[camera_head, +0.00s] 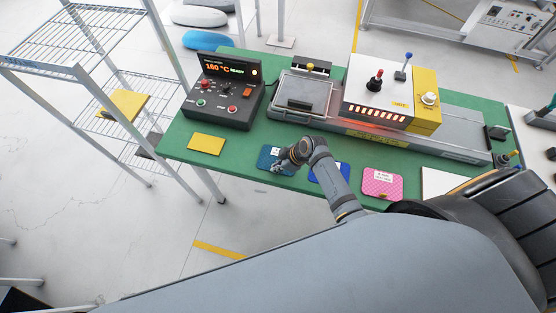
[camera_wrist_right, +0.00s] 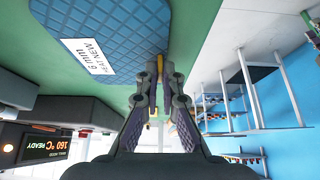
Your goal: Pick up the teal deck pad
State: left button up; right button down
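The teal deck pad (camera_head: 265,154) lies on the green table and carries a white label. In the right wrist view, the pad (camera_wrist_right: 112,24) fills the upper left, with a diamond pattern and label. My right gripper (camera_head: 280,167) is at the pad's right part in the head view. In the wrist view its fingertips (camera_wrist_right: 160,66) are close together at the pad's edge. I cannot tell whether they hold it. My left gripper is not in view.
A blue pad (camera_head: 325,173) and a pink pad (camera_head: 381,185) lie to the right; a yellow pad (camera_head: 206,144) lies to the left. A control box (camera_head: 222,97) and a press machine (camera_head: 378,90) stand behind. A wire rack (camera_head: 100,75) stands left of the table.

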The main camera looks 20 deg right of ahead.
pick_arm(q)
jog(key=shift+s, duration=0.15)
pick_arm(e)
jog(key=shift+r, duration=0.3)
notch_tip(320, 180, up, 2)
jog(key=shift+w+r, duration=0.1)
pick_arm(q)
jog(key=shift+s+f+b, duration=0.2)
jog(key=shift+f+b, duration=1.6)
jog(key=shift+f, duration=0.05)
pick_arm(e)
jog(key=s+d+r, duration=0.2)
jog(key=d+r, duration=0.8)
jog(key=d, duration=0.3)
jog(key=shift+s+d, duration=0.35)
jog(key=shift+d, duration=0.05)
jog(key=shift+r, duration=0.1)
